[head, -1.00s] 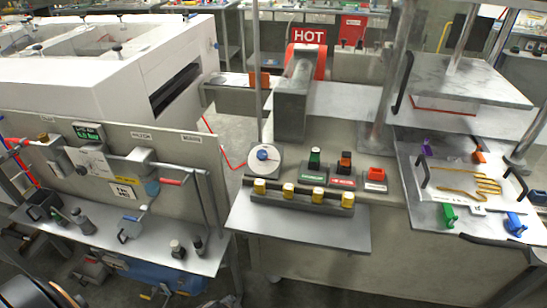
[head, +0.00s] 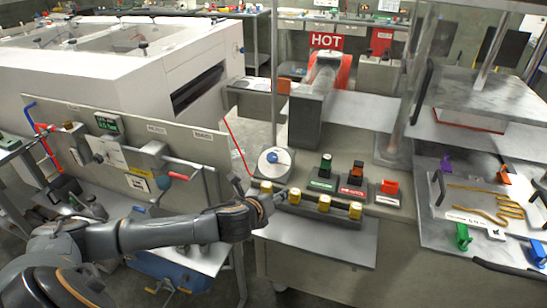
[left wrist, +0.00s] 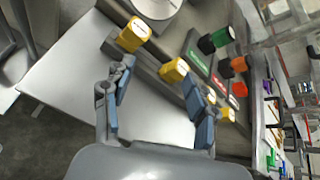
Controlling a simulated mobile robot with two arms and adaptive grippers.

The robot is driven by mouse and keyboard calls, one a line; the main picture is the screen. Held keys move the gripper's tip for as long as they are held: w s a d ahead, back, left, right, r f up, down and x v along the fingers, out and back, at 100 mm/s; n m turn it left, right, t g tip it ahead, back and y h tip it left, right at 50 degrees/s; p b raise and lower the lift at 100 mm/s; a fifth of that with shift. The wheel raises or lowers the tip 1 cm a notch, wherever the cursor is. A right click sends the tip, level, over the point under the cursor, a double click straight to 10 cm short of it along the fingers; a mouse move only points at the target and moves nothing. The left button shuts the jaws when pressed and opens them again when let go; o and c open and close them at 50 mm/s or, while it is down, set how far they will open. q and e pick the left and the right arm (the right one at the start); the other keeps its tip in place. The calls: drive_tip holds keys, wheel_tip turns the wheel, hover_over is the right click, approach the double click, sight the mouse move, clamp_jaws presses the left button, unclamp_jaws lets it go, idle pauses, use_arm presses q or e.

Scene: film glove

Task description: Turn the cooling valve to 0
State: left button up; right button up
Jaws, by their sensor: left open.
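No label readable as cooling valve shows, so I cannot tell which control it is. A round white dial with a blue knob (head: 273,157) stands on the bench; part of its pale disc (left wrist: 155,6) shows in the left wrist view. In front of it is a dark bar with several yellow knobs (head: 324,203). My left gripper (head: 262,194) is open over the bar's left end, just in front of the dial. In the left wrist view my left gripper (left wrist: 158,72) has its fingers apart, with nothing between them. My right gripper is not in view.
Green, red and orange switches (head: 352,180) stand right of the dial. A vertical panel (head: 110,150) with pipes, a red handle and a gauge is at left. A red HOT sign (head: 326,41) stands behind. The metal shelf (head: 320,240) in front of the yellow knobs is clear.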

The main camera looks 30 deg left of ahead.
sight(272, 157)
use_arm(q)
drive_tip(key=w+a+r+m+t+y, duration=0.1)
drive_tip(key=w+a+r+m, duration=0.2)
drive_tip(key=a+r+m, duration=0.3)
drive_tip(key=shift+n, duration=0.4)
drive_tip(key=x, duration=0.9)
drive_tip(key=p+x, duration=0.1)
drive_tip(key=x, duration=0.4)
drive_tip(key=shift+s+a, duration=0.1)
drive_tip(key=shift+a, duration=0.15)
drive_tip(key=c, duration=1.2)
